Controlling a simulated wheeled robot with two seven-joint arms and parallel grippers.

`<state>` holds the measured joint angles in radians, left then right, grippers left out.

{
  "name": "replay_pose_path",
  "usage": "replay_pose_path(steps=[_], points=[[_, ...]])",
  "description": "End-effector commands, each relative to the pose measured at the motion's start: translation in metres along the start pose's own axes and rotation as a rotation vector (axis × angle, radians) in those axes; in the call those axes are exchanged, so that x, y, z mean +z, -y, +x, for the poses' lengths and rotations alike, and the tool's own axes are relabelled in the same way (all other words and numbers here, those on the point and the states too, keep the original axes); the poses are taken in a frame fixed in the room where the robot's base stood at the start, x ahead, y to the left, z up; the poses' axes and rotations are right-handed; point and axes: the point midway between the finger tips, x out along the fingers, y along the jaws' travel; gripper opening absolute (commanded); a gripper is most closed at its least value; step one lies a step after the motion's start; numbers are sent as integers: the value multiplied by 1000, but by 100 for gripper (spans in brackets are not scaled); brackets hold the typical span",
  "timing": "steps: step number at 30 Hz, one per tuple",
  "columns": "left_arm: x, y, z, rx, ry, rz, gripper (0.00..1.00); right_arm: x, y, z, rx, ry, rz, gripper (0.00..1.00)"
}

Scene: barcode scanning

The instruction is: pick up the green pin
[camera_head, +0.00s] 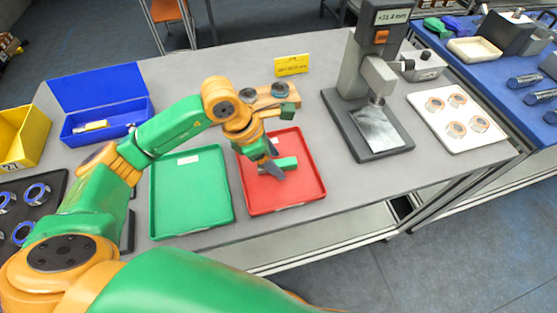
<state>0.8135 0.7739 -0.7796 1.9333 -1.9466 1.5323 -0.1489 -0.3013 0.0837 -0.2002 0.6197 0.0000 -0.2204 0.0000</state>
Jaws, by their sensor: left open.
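The green pin (287,163) lies in the red tray (290,203), on the tray's upper middle part. My left arm reaches in from the left, and its left gripper (270,164) points down over the red tray, just left of the pin. The gripper is open, with a dark finger close to the pin's left end. The fingers partly hide that end, and I cannot tell whether they touch it. My right gripper does not show.
An empty green tray (190,197) lies left of the red tray. Behind are a blue box (100,88), a yellow sign (291,65) and a wooden block (263,101) with round dark tops. A grey gauge stand (366,80) and a white ring tray (490,138) stand right.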

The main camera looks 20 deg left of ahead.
Motion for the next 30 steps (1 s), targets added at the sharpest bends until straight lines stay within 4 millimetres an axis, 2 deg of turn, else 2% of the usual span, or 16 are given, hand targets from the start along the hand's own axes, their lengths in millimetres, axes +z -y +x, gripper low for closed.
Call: replay_pose_path(steps=[3,4,11,23,26,29,30], points=[[0,0,0,0,1,0,65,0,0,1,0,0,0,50],[0,0,0,0,1,0,62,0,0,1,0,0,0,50],[0,0,0,-1,1,0,0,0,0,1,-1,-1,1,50],[2,0,-2,0,3,1,0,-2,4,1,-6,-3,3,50],[6,-1,-11,1,5,2,0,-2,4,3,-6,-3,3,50],[13,-1,-31,4,6,4,0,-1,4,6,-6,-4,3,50],[7,-6,-40,6,3,-1,0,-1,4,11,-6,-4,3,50]])
